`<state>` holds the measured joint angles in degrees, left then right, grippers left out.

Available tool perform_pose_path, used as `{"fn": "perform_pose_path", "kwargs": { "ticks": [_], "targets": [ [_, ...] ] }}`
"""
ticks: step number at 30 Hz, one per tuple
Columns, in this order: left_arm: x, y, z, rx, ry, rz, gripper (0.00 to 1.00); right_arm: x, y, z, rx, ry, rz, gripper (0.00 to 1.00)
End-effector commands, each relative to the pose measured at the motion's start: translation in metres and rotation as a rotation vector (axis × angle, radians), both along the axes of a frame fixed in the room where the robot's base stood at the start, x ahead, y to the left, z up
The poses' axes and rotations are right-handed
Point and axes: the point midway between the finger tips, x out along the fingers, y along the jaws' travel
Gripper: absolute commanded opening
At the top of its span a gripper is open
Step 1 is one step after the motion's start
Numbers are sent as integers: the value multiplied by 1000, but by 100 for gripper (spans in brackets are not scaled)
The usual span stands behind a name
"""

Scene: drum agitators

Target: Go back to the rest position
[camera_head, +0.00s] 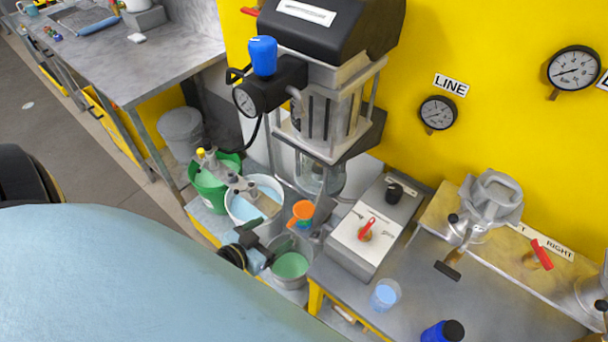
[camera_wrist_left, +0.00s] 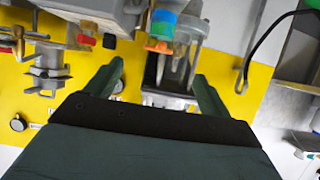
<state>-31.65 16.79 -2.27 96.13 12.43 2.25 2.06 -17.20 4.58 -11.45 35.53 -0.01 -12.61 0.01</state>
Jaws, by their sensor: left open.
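My left gripper (camera_head: 264,243) is low in the middle of the head view, dark and small, beside the metal bucket of green liquid (camera_head: 290,265) and in front of the bucket of pale blue liquid (camera_head: 252,203). In the left wrist view its two dark green fingers (camera_wrist_left: 159,72) are spread wide with nothing gripped between them. My right gripper shows in neither view.
The mixing machine (camera_head: 322,110) with a blue knob stands behind the buckets. A control box (camera_head: 372,232) with a red lever, a clear cup (camera_head: 385,294) and a blue bottle (camera_head: 443,332) are at the right. A green bucket (camera_head: 212,184) stands at the left.

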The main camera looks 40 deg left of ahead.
Motion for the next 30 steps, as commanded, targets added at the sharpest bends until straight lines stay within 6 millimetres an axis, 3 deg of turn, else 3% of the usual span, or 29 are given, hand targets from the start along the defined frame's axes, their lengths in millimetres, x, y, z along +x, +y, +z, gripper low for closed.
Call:
{"fn": "perform_pose_path", "kwargs": {
  "ticks": [15, 19, 23, 30],
  "targets": [
    [0, 0, 0, 0, 0, 0, 82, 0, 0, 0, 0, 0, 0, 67],
    [-4, 0, -19, 4, 30, 4, 82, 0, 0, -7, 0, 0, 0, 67],
    [-21, -1, -85, 21, 137, 12, 82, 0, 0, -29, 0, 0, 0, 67],
    [-95, -15, -256, 70, 466, 6, 82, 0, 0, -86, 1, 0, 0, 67]
  ]
}}
